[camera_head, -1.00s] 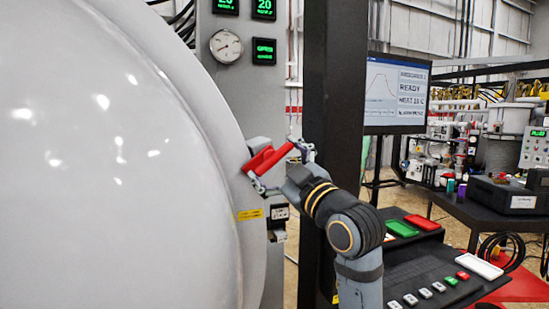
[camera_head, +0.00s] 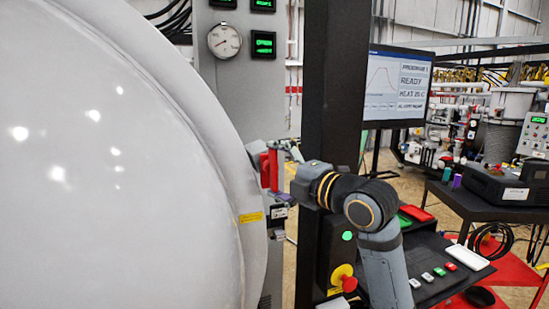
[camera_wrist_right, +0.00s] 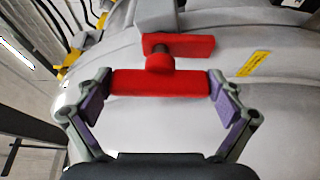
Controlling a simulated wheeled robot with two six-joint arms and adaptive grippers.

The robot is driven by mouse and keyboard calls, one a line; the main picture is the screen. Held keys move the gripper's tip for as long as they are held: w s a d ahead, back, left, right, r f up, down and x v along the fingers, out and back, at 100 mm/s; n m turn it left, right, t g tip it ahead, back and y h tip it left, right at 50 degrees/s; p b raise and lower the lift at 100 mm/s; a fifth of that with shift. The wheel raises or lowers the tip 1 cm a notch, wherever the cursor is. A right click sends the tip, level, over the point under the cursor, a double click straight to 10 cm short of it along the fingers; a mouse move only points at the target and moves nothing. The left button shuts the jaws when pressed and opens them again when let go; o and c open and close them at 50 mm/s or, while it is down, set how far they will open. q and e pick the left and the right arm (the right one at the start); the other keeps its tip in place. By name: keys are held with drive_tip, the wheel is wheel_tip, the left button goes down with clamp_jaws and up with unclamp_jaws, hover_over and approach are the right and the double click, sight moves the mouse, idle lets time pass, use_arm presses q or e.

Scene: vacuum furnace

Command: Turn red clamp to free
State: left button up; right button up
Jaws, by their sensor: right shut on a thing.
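The red clamp (camera_head: 273,166) sits at the right rim of the big pale furnace door (camera_head: 120,160), and its bar stands close to upright in the head view. In the right wrist view the clamp's red bar (camera_wrist_right: 160,83) lies across the picture, joined by a round red pin to a red block on the door rim. My right gripper (camera_head: 283,166) is shut on the bar. Its two fingers (camera_wrist_right: 161,88) hold the bar by its two ends. My left gripper is not in view.
A dark post (camera_head: 333,90) stands just right of the clamp, close to my right arm. A yellow and red button (camera_head: 343,278) is low on it. A monitor (camera_head: 398,88) and a dark table (camera_head: 480,205) are further right. A yellow label (camera_head: 251,217) is below the clamp.

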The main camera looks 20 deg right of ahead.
drive_tip(key=shift+r+n+g+p, duration=0.1)
drive_tip(key=shift+n+g+p, duration=0.3)
drive_tip(key=shift+n+p, duration=0.5)
drive_tip(key=shift+n+h+p, duration=0.3)
drive_tip(key=shift+n+p, duration=0.2)
drive_tip(key=shift+p, duration=0.1)
drive_tip(key=shift+f, duration=0.2)
drive_tip(key=o, duration=0.8)
drive_tip(key=shift+r, duration=0.15)
